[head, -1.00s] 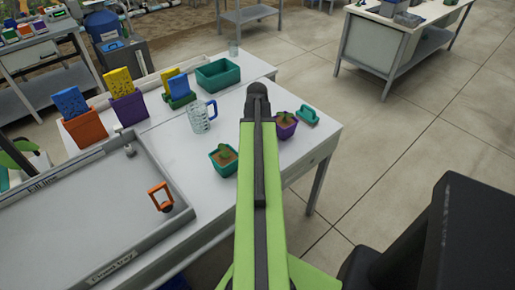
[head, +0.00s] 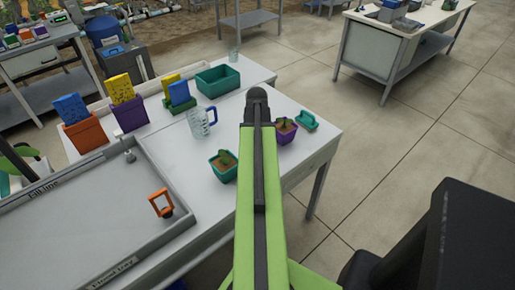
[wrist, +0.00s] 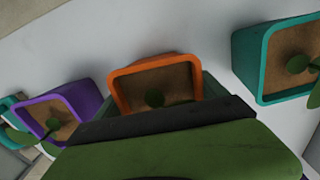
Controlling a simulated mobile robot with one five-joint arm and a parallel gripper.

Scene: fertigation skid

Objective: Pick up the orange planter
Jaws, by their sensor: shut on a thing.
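The orange planter (wrist: 155,82), a square pot with brown soil and a small green plant, is in the middle of the wrist view. My gripper (wrist: 160,100) is shut on it, with dark green finger parts at its left and right sides. The front of the planter is hidden behind the dark and green gripper body. In the head view my arm covers the planter and the gripper. I cannot tell whether the planter touches the table.
A teal planter (head: 223,167) and a purple planter (head: 286,131) stand on either side of my arm on the white table (head: 190,150). A grey tray (head: 100,215) lies left.

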